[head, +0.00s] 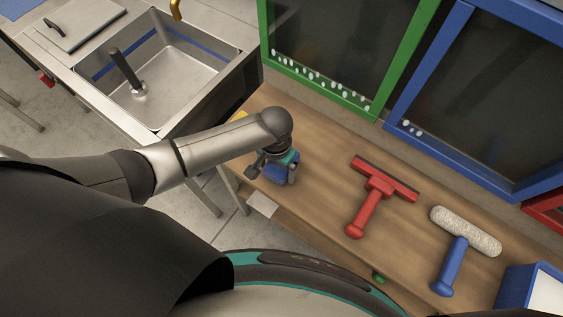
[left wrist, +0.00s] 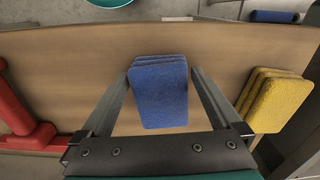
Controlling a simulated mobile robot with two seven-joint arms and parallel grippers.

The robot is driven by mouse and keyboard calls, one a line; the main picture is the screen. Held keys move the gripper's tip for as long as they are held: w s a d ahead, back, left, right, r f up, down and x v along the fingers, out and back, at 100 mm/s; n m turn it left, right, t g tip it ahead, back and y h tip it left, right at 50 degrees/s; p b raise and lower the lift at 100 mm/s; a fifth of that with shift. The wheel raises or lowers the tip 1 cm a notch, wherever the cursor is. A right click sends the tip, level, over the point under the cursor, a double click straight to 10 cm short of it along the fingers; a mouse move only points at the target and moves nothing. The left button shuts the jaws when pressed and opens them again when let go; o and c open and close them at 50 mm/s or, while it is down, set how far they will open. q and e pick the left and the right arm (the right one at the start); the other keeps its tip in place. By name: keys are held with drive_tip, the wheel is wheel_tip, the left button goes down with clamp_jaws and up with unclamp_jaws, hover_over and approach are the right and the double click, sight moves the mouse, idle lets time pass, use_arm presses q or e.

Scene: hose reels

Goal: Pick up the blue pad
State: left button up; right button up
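The blue pad (left wrist: 160,95) lies on the wooden bench in the left wrist view, with layered edges showing at its far side like a small stack. In the head view, blue (head: 277,173) shows under my left gripper (head: 272,164), which partly hides it. In the left wrist view, the fingers of my left gripper (left wrist: 162,75) are apart, one on each side of the blue pad. Narrow gaps seem to show beside it, and I see no clear contact. My right gripper is not in view.
Yellow pads (left wrist: 272,100) lie right of the blue pad in the left wrist view. A red squeegee (head: 377,190) and a white roller with a blue handle (head: 465,232) lie farther along the bench (head: 325,180). Green (head: 398,62) and blue (head: 420,75) frames stand behind; a sink (head: 160,75) is left.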

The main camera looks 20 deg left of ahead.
sight(277, 168)
use_arm(q)
drive_tip(key=c, duration=1.2)
drive_tip(key=shift+r, duration=0.15)
drive_tip(key=shift+r+p, duration=0.3)
drive_tip(key=shift+r, duration=0.35)
wheel_tip(277, 168, up, 18)
drive_tip(key=p, duration=0.4)
drive_tip(key=shift+r, duration=0.25)
